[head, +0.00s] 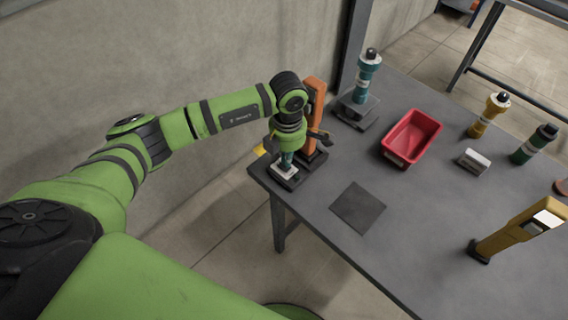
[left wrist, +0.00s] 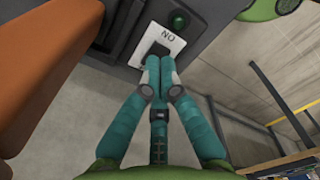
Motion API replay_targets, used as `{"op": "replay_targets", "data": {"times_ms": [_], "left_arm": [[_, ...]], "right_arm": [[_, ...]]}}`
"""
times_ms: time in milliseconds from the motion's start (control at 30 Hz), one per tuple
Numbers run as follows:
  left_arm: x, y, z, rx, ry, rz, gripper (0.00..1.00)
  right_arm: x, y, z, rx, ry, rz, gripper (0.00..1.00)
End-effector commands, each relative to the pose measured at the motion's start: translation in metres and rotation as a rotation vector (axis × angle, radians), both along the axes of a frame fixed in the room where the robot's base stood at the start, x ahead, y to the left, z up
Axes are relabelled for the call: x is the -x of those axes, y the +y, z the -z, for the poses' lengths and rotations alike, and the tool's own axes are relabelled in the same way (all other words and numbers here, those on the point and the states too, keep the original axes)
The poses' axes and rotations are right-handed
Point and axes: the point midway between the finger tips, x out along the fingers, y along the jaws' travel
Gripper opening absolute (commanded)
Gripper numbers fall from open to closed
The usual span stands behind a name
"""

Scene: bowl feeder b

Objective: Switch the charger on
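The charger (head: 286,181) is a dark box with a white plate at the table's left corner. In the left wrist view the plate (left wrist: 169,38) bears upside-down "ON" lettering, a black switch (left wrist: 157,50) and a green round lamp or button (left wrist: 180,18). My left gripper (head: 287,160) points down over the charger. In the left wrist view its teal fingertips (left wrist: 160,62) are together with nothing between them, at the plate's edge by the switch. The fingertips partly cover the switch, and I cannot tell whether they touch it. My right gripper is not in view.
An orange upright body (head: 314,112) stands close beside the left gripper. A teal cylinder tool (head: 367,72) stands in a grey dock (head: 356,112). A red bin (head: 411,138), a dark mat (head: 358,207) and a yellow upright object (head: 512,231) are farther right. The table's front middle is bare.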

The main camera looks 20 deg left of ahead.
Motion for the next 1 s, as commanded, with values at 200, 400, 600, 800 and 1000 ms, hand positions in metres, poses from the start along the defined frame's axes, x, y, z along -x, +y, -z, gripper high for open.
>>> {"op": "replay_targets", "data": {"times_ms": [200,400,600,800,1000], "left_arm": [[0.0,0.0,0.004,0.0,0.0,0.0,0.0],[0.0,0.0,0.007,0.0,0.0,0.0,0.0],[0.0,0.0,0.01,0.0,0.0,0.0,0.0],[0.0,0.0,0.013,0.0,0.0,0.0,0.0],[0.0,0.0,0.016,0.0,0.0,0.0,0.0]], "right_arm": [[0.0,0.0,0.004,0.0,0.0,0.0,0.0],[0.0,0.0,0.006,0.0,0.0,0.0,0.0],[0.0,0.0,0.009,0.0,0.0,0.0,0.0],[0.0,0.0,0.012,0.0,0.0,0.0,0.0],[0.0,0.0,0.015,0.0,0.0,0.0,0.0]]}}
